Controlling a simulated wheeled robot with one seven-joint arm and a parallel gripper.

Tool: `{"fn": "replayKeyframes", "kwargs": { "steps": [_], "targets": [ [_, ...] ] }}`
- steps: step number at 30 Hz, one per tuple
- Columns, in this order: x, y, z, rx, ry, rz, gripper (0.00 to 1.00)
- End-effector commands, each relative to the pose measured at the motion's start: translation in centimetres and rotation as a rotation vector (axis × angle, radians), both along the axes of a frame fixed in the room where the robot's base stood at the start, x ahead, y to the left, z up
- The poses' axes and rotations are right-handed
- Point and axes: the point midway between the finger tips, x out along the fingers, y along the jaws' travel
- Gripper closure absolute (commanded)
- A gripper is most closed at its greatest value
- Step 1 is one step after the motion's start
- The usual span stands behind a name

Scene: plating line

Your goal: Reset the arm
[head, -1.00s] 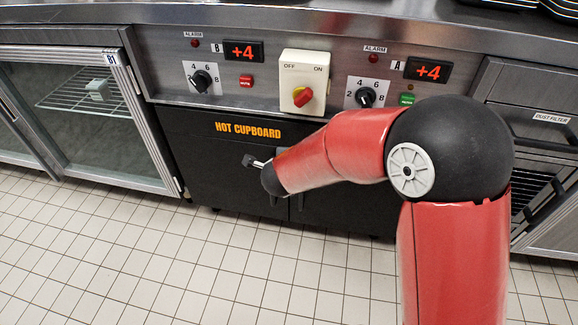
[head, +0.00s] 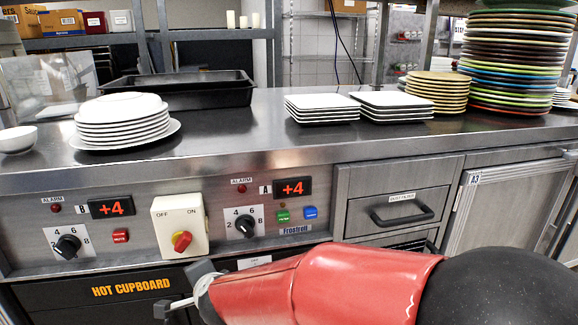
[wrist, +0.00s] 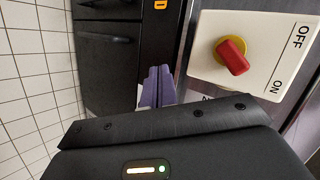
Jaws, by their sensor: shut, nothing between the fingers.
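In the wrist view my gripper (wrist: 156,78) is shut, its two purple fingers together with nothing between them. It is in front of the hot cupboard (wrist: 105,50), beside the white switch box (wrist: 212,72) with its red knob (wrist: 233,57). I cannot tell whether the fingers touch anything. In the head view my red arm crosses the lower right, its far end low in front of the cupboard and below the switch box (head: 180,212); the fingers are hard to make out there.
Control panels with dials and displays reading +4 line the counter front. The steel counter (head: 245,125) carries white plates (head: 122,118), black trays (head: 180,92), square plates (head: 320,102) and a tall coloured plate stack (head: 515,60). A drawer handle (head: 402,215) sticks out at right. Tiled floor (wrist: 25,75) is clear.

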Motion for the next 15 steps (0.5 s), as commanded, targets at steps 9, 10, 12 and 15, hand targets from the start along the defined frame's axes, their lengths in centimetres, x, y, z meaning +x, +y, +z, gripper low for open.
{"fn": "replayKeyframes", "kwargs": {
  "steps": [9, 10, 12, 15],
  "targets": [
    [-4.9, -17.3, 6.7, -0.453, -0.152, 0.37, 1.0],
    [-5.9, -19.2, 6.7, -0.508, -0.145, 0.394, 1.0],
    [-8.3, -23.3, 6.4, -0.632, -0.114, 0.439, 1.0],
    [-11.8, -28.3, 5.9, -0.78, -0.047, 0.483, 1.0]
  ]
}}
